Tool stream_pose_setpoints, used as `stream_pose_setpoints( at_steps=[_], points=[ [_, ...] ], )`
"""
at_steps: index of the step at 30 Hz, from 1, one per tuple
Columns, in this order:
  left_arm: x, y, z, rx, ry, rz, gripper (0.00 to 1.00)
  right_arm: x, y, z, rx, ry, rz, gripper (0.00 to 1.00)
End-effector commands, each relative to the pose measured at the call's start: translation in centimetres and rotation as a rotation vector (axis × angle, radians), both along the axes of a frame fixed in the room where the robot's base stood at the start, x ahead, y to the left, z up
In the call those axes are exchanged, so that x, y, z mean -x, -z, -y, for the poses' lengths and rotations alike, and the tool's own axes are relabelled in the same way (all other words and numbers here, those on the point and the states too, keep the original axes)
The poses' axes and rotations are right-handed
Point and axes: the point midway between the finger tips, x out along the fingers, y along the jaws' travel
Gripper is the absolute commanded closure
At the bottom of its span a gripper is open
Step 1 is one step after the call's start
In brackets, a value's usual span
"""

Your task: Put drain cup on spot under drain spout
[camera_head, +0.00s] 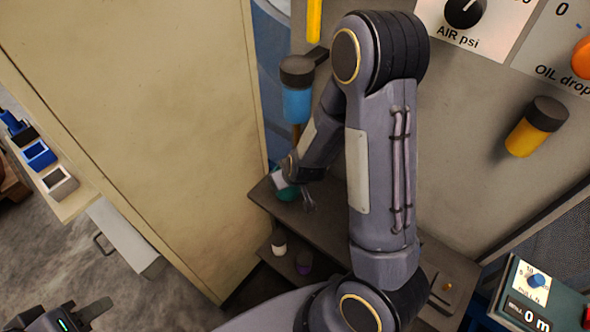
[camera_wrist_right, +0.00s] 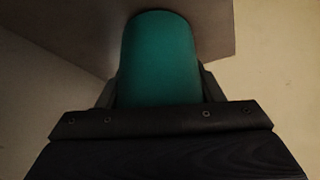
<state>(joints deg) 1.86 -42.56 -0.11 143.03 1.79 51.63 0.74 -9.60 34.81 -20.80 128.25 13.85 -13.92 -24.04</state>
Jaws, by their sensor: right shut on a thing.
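The teal drain cup (camera_wrist_right: 160,58) fills the middle of the right wrist view, between the fingers of my right gripper (camera_wrist_right: 158,92). That gripper is shut on it. In the head view a small part of the teal cup (camera_head: 287,193) shows at the left end of the dark upper shelf (camera_head: 345,218), partly hidden by my right wrist. I cannot tell whether it touches the shelf. A blue bowl with a dark cap (camera_head: 297,103) hangs above, with a thin brownish spout (camera_head: 296,132) below it. The spot is not clearly visible. My left gripper (camera_head: 85,315) is low at the left, partly cut off.
A tall beige panel (camera_head: 140,110) stands close left of the shelf. A yellow bowl (camera_head: 530,132) juts from the wall at right. My right arm hides much of the shelf's middle.

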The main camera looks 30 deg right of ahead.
Motion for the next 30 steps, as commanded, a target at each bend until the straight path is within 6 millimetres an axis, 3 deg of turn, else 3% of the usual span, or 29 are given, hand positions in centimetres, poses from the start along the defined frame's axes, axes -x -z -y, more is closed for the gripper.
stream_pose_setpoints(
  at_steps=[10,25,26,30],
  points=[
    [0.0,-0.3,0.0,0.000,0.000,0.000,0.64,-1.6,-0.1,4.1,0.001,0.004,0.001,0.64],
    [0.0,-0.1,0.0,0.000,0.000,0.000,0.64,-1.6,1.1,3.9,0.000,-0.001,0.000,0.64],
    [0.0,-0.3,0.0,0.000,0.000,0.000,0.64,-1.6,0.9,3.9,0.000,-0.001,0.000,0.36],
    [0.0,-0.3,0.0,0.000,0.000,0.000,0.64,-1.6,0.9,3.8,0.000,-0.001,0.000,0.18]
  ],
)
